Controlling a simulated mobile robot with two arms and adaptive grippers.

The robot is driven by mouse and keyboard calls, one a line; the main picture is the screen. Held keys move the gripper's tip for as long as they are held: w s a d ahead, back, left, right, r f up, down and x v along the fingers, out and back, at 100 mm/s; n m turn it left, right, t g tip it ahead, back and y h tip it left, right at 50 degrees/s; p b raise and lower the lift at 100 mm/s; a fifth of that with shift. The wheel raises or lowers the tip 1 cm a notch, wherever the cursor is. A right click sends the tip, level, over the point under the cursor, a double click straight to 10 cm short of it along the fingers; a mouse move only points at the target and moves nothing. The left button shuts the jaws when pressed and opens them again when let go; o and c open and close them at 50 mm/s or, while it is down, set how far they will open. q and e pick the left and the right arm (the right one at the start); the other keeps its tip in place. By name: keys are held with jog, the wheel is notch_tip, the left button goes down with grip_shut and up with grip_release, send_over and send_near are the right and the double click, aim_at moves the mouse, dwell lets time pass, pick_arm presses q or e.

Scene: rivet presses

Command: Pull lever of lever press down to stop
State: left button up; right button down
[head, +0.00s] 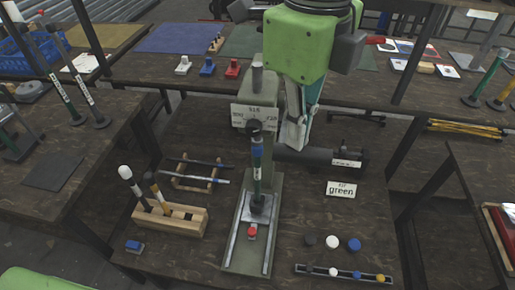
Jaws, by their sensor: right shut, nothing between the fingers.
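The lever press (242,116) stands in the middle of the table, with a grey-green column, a white label plate and a long base toward me. A dark upright rod with a black knob and blue band (257,143) stands in front of the column. A thick dark bar (330,157) with a small white label lies level to the right of the column; I cannot tell if it is the press's lever. My right gripper (294,143) is shut and empty, pointing down right of the column, close to this bar. Whether they touch is unclear. My left gripper is out of view.
A wooden block with two tools (170,218) and a small rack (199,172) stand left of the press. A "green" card (341,189), several round caps and a strip of coloured buttons (345,274) lie to the right. A red button (251,231) sits on the base.

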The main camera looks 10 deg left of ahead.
aim_at(296, 151)
jog(key=shift+f, duration=0.1)
jog(key=shift+s+f+b, duration=0.25)
jog(key=shift+f+b, duration=0.45)
jog(key=shift+b, duration=0.15)
jog(key=shift+s+f+b, duration=0.25)
jog(key=shift+f+b, duration=0.45)
jog(key=shift+b, duration=0.1)
jog(key=shift+f, duration=0.1)
jog(key=shift+s+f+b, duration=0.2)
jog(key=shift+f+b, duration=0.75)
jog(key=shift+b, duration=0.05)
jog(key=shift+s+f+b, duration=0.25)
jog(key=shift+f+b, duration=0.3)
jog(key=shift+f, duration=0.15)
